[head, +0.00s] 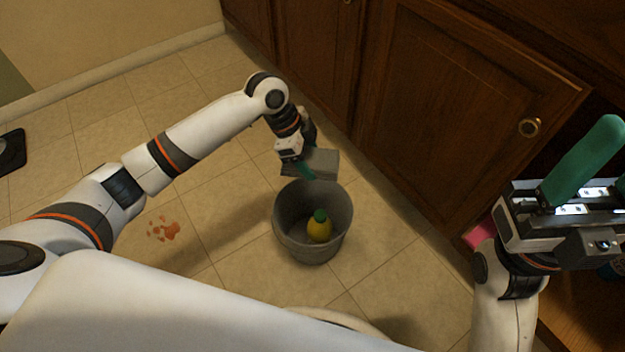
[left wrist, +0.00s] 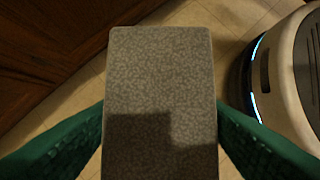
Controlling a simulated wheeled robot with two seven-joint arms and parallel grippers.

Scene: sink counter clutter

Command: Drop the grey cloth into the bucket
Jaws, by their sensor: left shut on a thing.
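My left gripper (head: 306,168) is shut on the grey cloth (head: 324,160), a flat block-like piece. It holds the cloth above the far rim of the grey bucket (head: 287,234). The left wrist view shows the cloth (left wrist: 160,80) between the two green fingers. The bucket stands upright on the tiled floor, and its far rim is partly hidden. My right gripper (head: 585,160) is raised at the right edge. One green finger shows clearly, so its opening cannot be told.
A yellow object with a green top (head: 319,228) is inside the bucket. Brown wooden cabinets (head: 440,115) stand behind and to the right. An orange-red stain (head: 163,229) lies on the floor left of the bucket. A pink item (head: 480,234) shows beside my right wrist.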

